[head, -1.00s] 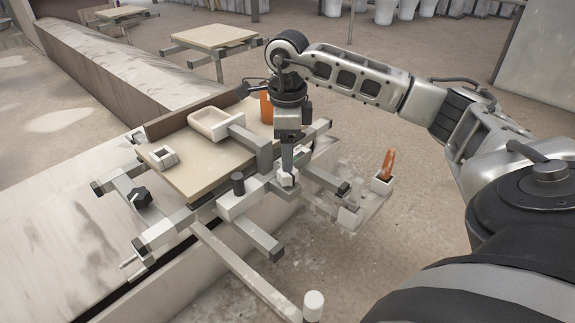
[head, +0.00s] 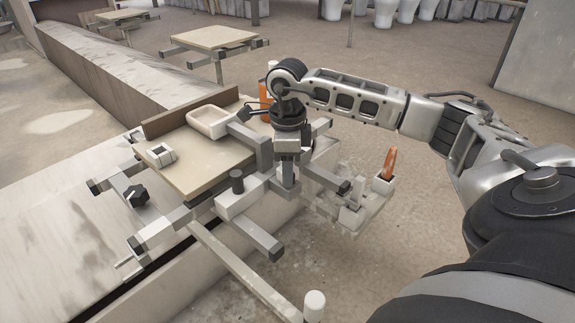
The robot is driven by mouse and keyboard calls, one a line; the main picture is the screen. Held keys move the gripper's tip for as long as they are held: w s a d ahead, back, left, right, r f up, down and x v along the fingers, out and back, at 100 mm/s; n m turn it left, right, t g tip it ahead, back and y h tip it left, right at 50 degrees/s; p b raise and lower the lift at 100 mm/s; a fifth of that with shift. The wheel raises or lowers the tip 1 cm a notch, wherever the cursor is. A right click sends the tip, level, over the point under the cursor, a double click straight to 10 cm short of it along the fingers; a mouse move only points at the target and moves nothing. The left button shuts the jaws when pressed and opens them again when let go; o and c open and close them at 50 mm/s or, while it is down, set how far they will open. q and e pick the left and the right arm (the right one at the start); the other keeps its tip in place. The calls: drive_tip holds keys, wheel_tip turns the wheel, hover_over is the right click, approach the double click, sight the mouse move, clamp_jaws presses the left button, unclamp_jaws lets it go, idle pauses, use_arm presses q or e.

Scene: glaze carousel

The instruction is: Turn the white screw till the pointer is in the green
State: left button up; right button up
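My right gripper (head: 288,181) points straight down at the front right corner of the carousel board (head: 190,172), among the grey bars. Its fingers are seen edge-on, so I cannot tell whether they are open or shut. The white screw is hidden at or behind the fingertips; whether they touch it cannot be seen. The pointer and the green zone cannot be made out, with the gripper and wrist in front of that area. My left gripper is not in view.
A black knob (head: 137,195) and a dark upright peg (head: 237,181) stand nearby. A long bar with a white end (head: 314,304) juts forward. An orange-handled tool (head: 389,162) stands at right.

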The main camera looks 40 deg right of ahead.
drive_tip(key=shift+r, duration=0.1)
drive_tip(key=shift+m+p, duration=0.4)
drive_tip(key=shift+p, duration=0.05)
drive_tip(key=shift+r+m+p, duration=0.1)
drive_tip(key=shift+m+p, duration=0.5)
drive_tip(key=shift+m, duration=0.1)
drive_tip(key=m+p, duration=0.2)
drive_tip(key=m, duration=0.1)
drive_tip(key=shift+m+p, duration=0.75)
drive_tip(key=shift+m, duration=0.35)
drive_tip(key=shift+m+p, duration=0.3)
drive_tip(key=shift+m, duration=0.3)
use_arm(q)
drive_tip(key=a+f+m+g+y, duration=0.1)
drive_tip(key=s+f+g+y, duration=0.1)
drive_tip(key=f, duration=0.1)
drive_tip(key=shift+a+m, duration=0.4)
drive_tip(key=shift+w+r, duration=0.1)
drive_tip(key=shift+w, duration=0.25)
